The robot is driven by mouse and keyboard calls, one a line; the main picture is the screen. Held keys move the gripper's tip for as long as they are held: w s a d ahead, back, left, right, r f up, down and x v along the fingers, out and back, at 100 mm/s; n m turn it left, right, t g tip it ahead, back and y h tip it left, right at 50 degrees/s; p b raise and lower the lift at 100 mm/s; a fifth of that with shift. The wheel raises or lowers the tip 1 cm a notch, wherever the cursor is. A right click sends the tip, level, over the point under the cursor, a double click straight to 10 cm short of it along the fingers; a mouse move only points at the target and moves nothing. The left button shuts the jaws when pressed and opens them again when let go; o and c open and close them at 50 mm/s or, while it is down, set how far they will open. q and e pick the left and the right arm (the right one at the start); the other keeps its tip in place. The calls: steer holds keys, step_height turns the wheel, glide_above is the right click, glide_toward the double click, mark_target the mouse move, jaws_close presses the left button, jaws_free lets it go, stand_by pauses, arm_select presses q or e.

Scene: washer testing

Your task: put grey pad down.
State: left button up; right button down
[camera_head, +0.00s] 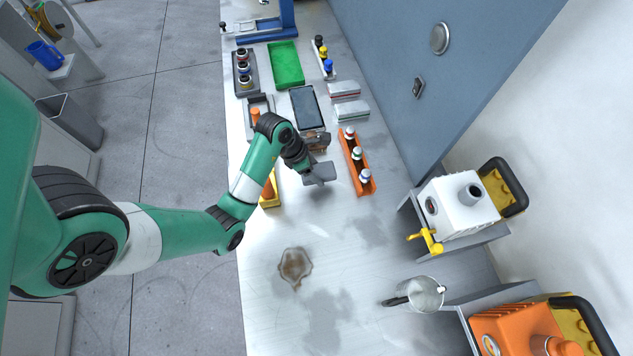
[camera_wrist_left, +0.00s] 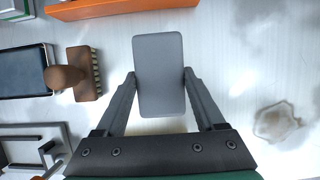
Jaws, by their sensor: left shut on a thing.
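The grey pad (camera_wrist_left: 160,75) is a flat rounded rectangle between the two fingers of my left gripper (camera_wrist_left: 160,90) in the left wrist view. The fingers touch its long sides. In the head view the pad (camera_head: 321,172) shows at the end of my left gripper (camera_head: 313,172), over the light workbench, left of the orange bottle rack. I cannot tell whether the pad touches the bench or hangs just above it. My right gripper is not in view.
A wooden brush (camera_wrist_left: 82,74) and a dark tablet (camera_head: 306,107) lie close by. An orange rack (camera_head: 355,163) holds several bottles. A brown stain (camera_head: 295,266) marks the bench.

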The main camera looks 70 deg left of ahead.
arm_select(q)
step_height(320, 180, down, 2)
steer(key=shift+f, duration=0.15)
step_height(320, 180, down, 4)
steer(key=shift+d+r+b, duration=0.1)
steer(key=shift+r+b, duration=0.1)
steer(key=shift+b, duration=0.75)
steer(key=shift+f, duration=0.25)
steer(key=o, duration=1.1)
steer(key=shift+c, duration=0.2)
steer(key=shift+o, duration=1.2)
steer(key=shift+s+f, duration=0.1)
